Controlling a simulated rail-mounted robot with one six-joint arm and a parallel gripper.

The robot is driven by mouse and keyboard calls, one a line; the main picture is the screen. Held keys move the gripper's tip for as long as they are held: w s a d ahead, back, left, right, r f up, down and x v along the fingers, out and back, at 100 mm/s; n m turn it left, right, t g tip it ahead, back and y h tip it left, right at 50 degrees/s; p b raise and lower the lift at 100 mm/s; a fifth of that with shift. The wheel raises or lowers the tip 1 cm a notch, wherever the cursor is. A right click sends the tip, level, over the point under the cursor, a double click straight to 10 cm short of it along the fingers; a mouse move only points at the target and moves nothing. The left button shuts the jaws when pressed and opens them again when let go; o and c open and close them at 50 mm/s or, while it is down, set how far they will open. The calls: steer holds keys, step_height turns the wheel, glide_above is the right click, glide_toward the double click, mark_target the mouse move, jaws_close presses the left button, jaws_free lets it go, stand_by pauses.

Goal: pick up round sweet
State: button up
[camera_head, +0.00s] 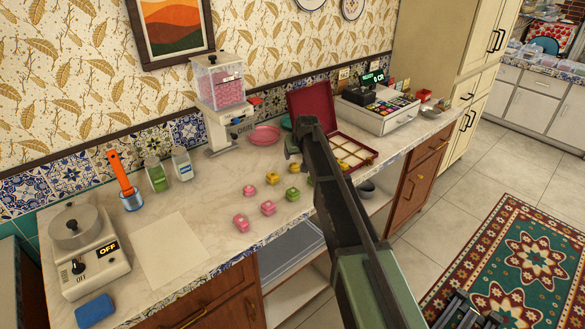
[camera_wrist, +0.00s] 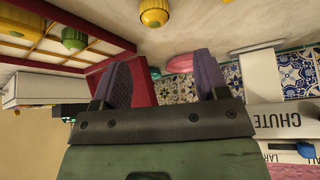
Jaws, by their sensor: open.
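Several sweets stand loose on the counter in the head view: pink ones (camera_head: 268,208), yellow ones (camera_head: 272,178) and a green one (camera_head: 293,194). They are too small there to tell round from square for sure. The wrist view is upside down. It shows a rounded yellow sweet (camera_wrist: 154,14) at the top and a rounded green sweet (camera_wrist: 74,40) at upper left, by the sweet box. My gripper (camera_wrist: 160,75) is open and empty, its two purple fingers apart. In the head view my arm largely hides the gripper and part of the counter near the box.
The open box (camera_head: 352,153) with compartments and a raised red lid (camera_head: 312,101) stands behind my arm. A pink plate (camera_head: 265,135), a sweet dispenser (camera_head: 221,100) and a cash register (camera_head: 380,108) are at the back. White paper (camera_head: 172,248) lies left.

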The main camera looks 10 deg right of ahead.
mark_target(295, 164)
steer(key=b+x, duration=0.3)
steer(key=x, duration=0.1)
steer(key=shift+d+f, duration=0.1)
steer(key=shift+f, duration=0.35)
steer(key=shift+w+f, duration=0.1)
steer(key=shift+w, duration=0.05)
steer(key=b+x, duration=0.5)
steer(key=shift+d+f, duration=0.2)
steer(key=shift+f, duration=0.05)
steer(key=shift+r, duration=0.25)
steer(key=c, duration=1)
